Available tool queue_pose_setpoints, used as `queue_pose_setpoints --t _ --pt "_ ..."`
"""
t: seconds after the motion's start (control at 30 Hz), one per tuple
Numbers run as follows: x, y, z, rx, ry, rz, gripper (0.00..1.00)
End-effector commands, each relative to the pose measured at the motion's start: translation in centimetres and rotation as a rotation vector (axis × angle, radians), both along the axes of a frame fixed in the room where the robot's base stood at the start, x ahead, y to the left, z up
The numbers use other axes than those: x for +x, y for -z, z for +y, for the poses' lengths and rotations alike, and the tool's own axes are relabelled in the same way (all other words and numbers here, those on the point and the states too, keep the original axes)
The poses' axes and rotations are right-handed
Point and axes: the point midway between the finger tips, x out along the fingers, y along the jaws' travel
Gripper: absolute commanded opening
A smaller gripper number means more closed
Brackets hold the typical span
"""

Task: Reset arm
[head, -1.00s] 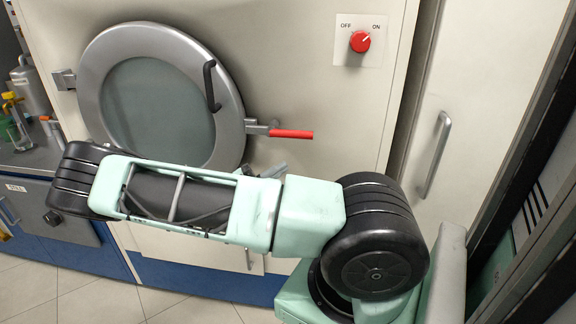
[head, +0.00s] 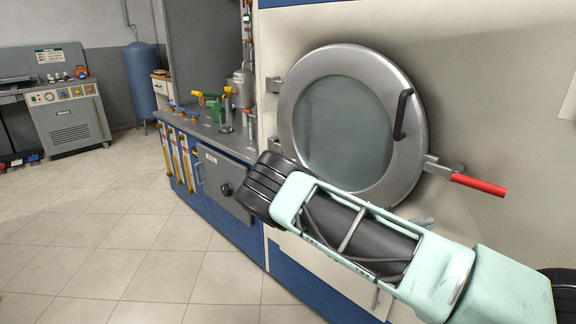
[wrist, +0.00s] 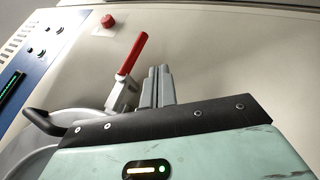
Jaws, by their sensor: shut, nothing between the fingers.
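My gripper (wrist: 157,86) shows in the wrist view as two grey fingers side by side, shut with nothing between them. In the head view only a small grey part of it shows behind my arm, in front of the machine's front. My mint-green and black arm stretches across the lower right of the head view, bent at the elbow. The round metal door (head: 350,125) of the machine is closed behind it. Its red-handled lever (head: 478,185) sticks out to the right; in the wrist view the red handle (wrist: 132,53) appears just left of the fingers.
A red knob (wrist: 108,21) is on the machine's front. A grey pressing unit (head: 70,120) and a blue tank (head: 139,80) are farther back. The tiled floor at left is clear.

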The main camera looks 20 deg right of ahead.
Motion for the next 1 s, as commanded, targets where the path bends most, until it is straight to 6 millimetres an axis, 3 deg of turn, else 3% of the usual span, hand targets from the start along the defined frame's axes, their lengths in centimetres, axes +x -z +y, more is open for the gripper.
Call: queue_pose_setpoints --t 0.17,0.37,0.5,0.67,0.87,1.0 --pt "-0.2 0.0 0.2 0.022 0.008 -0.006 0.00" --pt "-2.3 1.5 3.3 0.340 0.093 -0.070 0.00" --pt "-3.8 2.6 8.0 0.670 0.131 -0.125 0.00" --pt "-5.1 2.4 14.4 1.027 0.116 -0.173 0.00" --pt "-6.6 -0.2 22.6 1.431 0.005 -0.214 0.00" --pt "-8.3 -3.1 27.7 1.675 -0.127 -0.231 0.00"
